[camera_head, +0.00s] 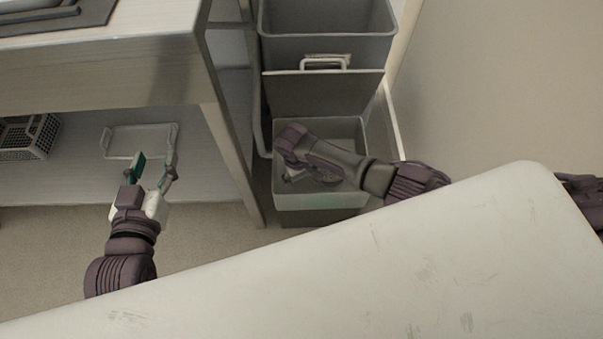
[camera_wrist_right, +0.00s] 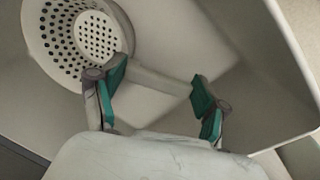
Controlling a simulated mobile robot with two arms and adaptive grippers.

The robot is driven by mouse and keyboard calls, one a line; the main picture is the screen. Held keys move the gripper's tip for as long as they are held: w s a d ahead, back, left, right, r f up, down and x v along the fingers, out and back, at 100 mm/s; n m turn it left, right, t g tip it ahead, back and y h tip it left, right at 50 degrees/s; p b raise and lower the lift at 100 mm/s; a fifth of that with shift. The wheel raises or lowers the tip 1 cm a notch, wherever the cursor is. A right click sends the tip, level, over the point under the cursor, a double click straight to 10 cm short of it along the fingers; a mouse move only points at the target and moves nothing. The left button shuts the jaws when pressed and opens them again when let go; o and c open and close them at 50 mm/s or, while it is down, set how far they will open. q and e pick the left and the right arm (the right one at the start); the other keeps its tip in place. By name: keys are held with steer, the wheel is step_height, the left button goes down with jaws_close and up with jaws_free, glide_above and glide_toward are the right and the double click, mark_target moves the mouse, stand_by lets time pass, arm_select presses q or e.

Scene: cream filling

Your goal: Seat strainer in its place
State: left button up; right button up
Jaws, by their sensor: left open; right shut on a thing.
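The strainer (camera_wrist_right: 72,40) is a pale round bowl with many dark holes, at the upper left of the right wrist view. A pale bar like a handle (camera_wrist_right: 160,80) runs from it between the green pads of my right gripper (camera_wrist_right: 158,88). The gripper is shut on the strainer. In the head view my right gripper (camera_head: 294,172) reaches down into a grey bin (camera_head: 320,200), and my arm hides most of the strainer. My left gripper (camera_head: 154,166) is open and empty, in front of the lower shelf at the left.
Another grey bin (camera_head: 330,18) stands behind, with a grey panel (camera_head: 322,92) in front of it. A table leg (camera_head: 236,165) stands just left of the bins.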

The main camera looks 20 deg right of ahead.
steer(key=shift+f, duration=0.1)
stand_by(0.3)
steer(key=o, duration=1.8)
